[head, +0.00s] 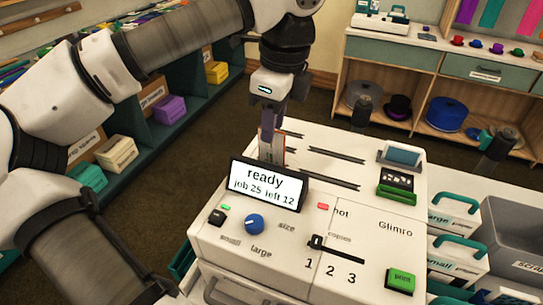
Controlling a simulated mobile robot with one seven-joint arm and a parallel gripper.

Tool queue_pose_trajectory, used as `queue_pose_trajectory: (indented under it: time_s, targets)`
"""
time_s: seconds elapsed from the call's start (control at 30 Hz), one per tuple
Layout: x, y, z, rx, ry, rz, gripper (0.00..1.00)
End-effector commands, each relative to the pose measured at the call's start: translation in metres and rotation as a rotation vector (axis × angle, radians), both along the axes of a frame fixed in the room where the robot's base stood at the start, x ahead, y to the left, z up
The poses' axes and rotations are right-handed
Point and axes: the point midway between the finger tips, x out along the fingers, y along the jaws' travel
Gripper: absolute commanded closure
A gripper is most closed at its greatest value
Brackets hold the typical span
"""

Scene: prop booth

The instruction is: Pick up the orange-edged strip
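My gripper (271,150) points down over the back left of a white machine (345,225), just behind its display. Thin orange edges of a strip (284,147) show right beside and behind the fingers. The fingers cover most of the strip, and the display hides the low end of this area. I cannot tell whether the fingers are closed on the strip or only around it.
The display (267,186) reads "ready, job 25 left 12". The machine top has dark slots (335,155), a blue knob (254,224), a slider (317,241) and a green print button (401,280). Shelves (440,85) line the back.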

Motion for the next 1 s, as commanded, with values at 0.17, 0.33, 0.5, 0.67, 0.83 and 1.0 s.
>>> queue_pose_trajectory:
  time_s: [0.17,0.33,0.5,0.67,0.83,1.0]
  targets:
    - [0.0,0.003,-0.02,-0.001,0.002,-0.001,0.71]
    - [0.001,0.004,-0.026,0.0,-0.001,0.0,0.71]
    - [0.001,0.004,-0.026,0.0,-0.001,0.0,0.76]
    - [0.001,0.004,-0.026,0.0,-0.001,0.0,0.97]
    - [0.001,0.004,-0.026,0.0,-0.001,0.0,1.0]
    - [0.001,0.004,-0.026,0.0,-0.001,0.0,1.0]
